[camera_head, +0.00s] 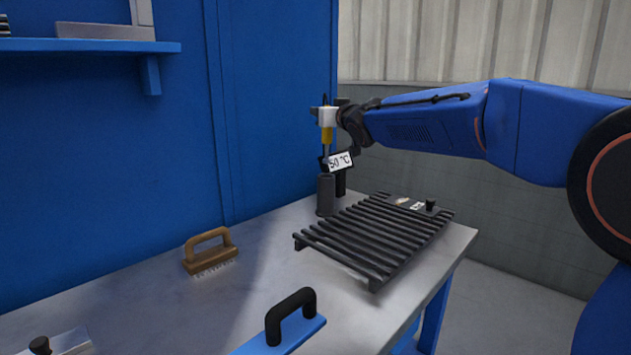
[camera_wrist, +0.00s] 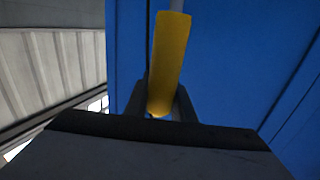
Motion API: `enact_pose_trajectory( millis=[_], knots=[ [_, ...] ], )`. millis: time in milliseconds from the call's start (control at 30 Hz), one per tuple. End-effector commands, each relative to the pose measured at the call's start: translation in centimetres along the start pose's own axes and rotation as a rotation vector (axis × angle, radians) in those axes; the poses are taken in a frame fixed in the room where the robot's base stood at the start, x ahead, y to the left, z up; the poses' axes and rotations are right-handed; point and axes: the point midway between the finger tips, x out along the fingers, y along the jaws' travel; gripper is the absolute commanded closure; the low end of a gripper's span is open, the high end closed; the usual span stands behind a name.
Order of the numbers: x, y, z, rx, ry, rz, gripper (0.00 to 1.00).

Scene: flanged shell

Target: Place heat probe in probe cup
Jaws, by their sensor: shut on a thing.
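The heat probe has a yellow handle (camera_head: 327,135) and a small white display (camera_head: 341,161) reading 50 °C. My gripper (camera_head: 327,118) is shut on the probe and holds it upright at the back of the bench. The yellow handle also shows between the fingers in the wrist view (camera_wrist: 169,62). The probe cup (camera_head: 325,195) is a dark narrow cylinder standing on the bench, directly below the probe in the head view. The probe's lower end is partly hidden by the display, so I cannot tell whether its tip is inside the cup.
A black slatted grill (camera_head: 370,237) lies just right of the cup on the metal bench (camera_head: 150,285). A wooden brush (camera_head: 209,252) and a blue tool with a black handle (camera_head: 288,322) lie nearer. A blue wall rises behind, with a shelf (camera_head: 90,46) at upper left.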

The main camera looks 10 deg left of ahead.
Motion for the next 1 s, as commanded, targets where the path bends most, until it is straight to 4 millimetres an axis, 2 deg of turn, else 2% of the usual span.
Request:
enact_pose_trajectory(
  millis=[300,567,800,1000],
  knots=[
    [0.0,0.0,4.7,0.001,-0.003,0.000,1.00],
    [0.0,0.0,6.5,0.002,-0.001,0.000,1.00],
    [0.0,0.0,9.3,0.001,-0.002,0.000,1.00],
    [0.0,0.0,9.7,0.001,0.000,0.001,1.00]
  ],
)
